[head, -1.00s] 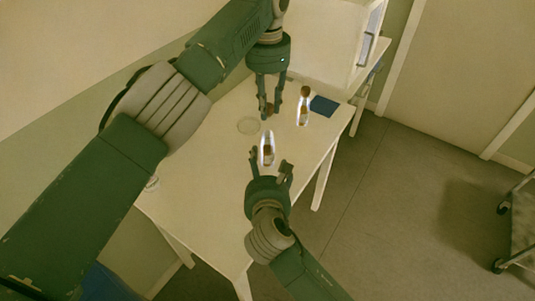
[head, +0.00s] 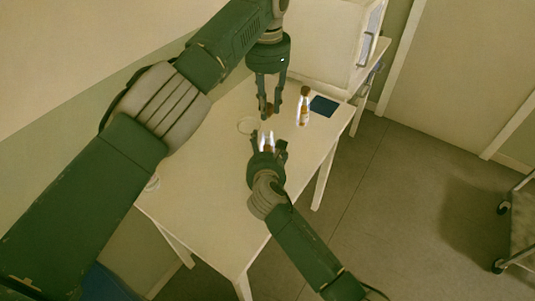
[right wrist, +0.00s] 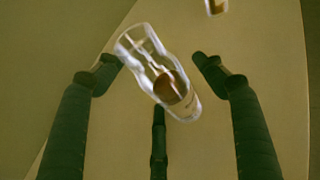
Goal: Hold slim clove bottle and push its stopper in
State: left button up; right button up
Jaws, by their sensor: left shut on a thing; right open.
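A slim clear bottle (head: 267,136) with brown contents stands on the table, and no stopper shows in its open mouth. My right gripper (head: 268,141) is open with its fingers on either side of it. In the right wrist view the bottle (right wrist: 158,72) shows between the spread fingers (right wrist: 158,62), with gaps on both sides. My left gripper (head: 268,112) points down beyond the bottle, shut on a small brown thing, probably the stopper, mostly hidden by the fingers.
A second bottle (head: 304,107) with a brown top stands to the right; its edge shows in the right wrist view (right wrist: 216,6). A dark blue mat (head: 324,105) lies beside it. The near table (head: 212,190) is bare.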

grip_shut()
pick_arm(q)
jog(key=shift+h, duration=0.4)
jog(key=f, duration=0.3)
jog(key=a+f, duration=0.1)
jog(key=f, duration=0.1)
jog(key=shift+d, duration=0.1)
jog(key=shift+f, duration=0.85)
jog(key=shift+f, duration=0.6)
jog(key=shift+s+f, duration=0.15)
jog(key=shift+f, duration=0.2)
pick_arm(e)
jog(key=shift+s+a+r, duration=0.1)
jog(key=shift+a+r, duration=0.05)
dwell(0.3)
